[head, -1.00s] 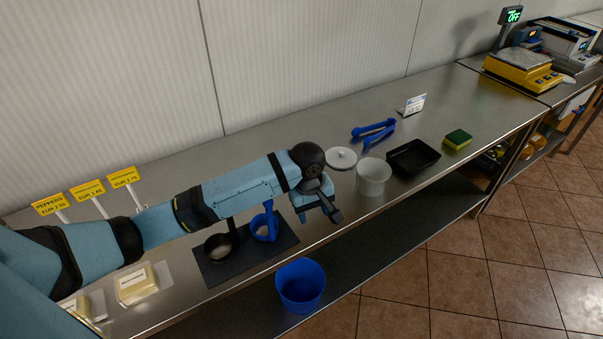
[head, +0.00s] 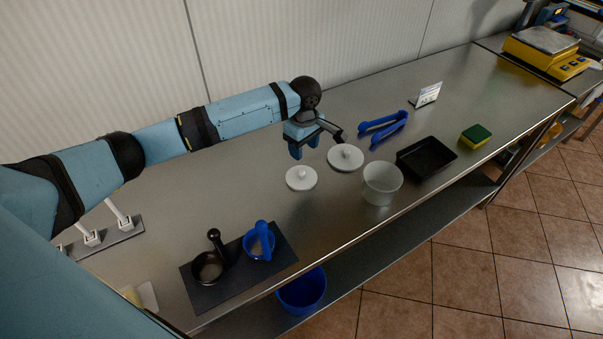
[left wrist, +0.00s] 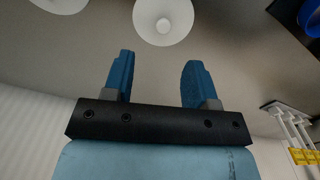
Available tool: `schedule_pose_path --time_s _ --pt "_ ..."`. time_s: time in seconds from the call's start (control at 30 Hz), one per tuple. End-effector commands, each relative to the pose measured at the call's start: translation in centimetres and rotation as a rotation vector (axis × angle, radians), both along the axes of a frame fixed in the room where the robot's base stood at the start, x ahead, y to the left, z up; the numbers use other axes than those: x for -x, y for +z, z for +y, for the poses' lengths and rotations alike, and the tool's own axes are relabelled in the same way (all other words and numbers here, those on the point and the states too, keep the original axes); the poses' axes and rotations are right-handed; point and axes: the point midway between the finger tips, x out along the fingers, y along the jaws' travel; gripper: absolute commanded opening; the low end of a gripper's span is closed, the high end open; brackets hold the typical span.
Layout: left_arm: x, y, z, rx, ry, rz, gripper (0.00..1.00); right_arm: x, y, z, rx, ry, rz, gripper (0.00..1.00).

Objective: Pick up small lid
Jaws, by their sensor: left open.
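The small white lid (head: 301,178), round with a knob, lies flat on the steel counter (head: 262,195). It also shows at the top middle of the left wrist view (left wrist: 178,27), ahead of the fingers. A larger white lid (head: 347,163) lies to its right; part of it shows at the top left of the wrist view (left wrist: 60,4). My left gripper (head: 303,149) is open and empty, above the counter on the wall side of the small lid. Its two blue fingers (left wrist: 156,78) are apart with nothing between them. My right gripper is not in view.
A white tub (head: 381,184), a black tray (head: 427,157), blue tongs (head: 383,128) and a sponge (head: 476,135) stand to the right. A dark mat (head: 243,284) with a black and a blue vessel lies front left. The wall runs behind.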

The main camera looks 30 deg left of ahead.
Motion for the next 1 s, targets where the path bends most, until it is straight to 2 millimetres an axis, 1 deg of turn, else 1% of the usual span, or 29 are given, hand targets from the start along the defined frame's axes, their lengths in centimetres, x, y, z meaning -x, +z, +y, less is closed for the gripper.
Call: schedule_pose_path --time_s 0.03,0.13,0.2,0.47,0.6,0.7,0.8,1.0 --pt "0.0 -1.1 0.0 -0.001 0.001 0.003 0.52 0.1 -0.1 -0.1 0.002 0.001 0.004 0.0" --pt "0.1 -2.8 0.0 -0.001 0.0 0.003 0.52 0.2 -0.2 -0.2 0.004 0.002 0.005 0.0" --pt "0.0 -3.7 0.0 0.001 0.0 0.001 0.52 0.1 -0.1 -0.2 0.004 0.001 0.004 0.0" --pt "0.2 -5.7 0.3 -0.001 0.0 0.002 0.52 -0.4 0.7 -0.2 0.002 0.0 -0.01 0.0" --pt "0.6 -7.8 0.7 -0.002 0.0 0.001 0.52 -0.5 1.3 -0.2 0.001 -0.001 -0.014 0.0" --pt "0.5 -9.1 0.6 0.0 0.0 0.001 0.52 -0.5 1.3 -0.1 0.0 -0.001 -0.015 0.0" --pt "0.5 -9.7 0.5 0.0 -0.001 -0.001 0.52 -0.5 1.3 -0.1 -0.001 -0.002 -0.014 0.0" --pt "0.5 -9.8 0.5 0.0 -0.001 -0.001 0.52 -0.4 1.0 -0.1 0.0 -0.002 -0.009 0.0"
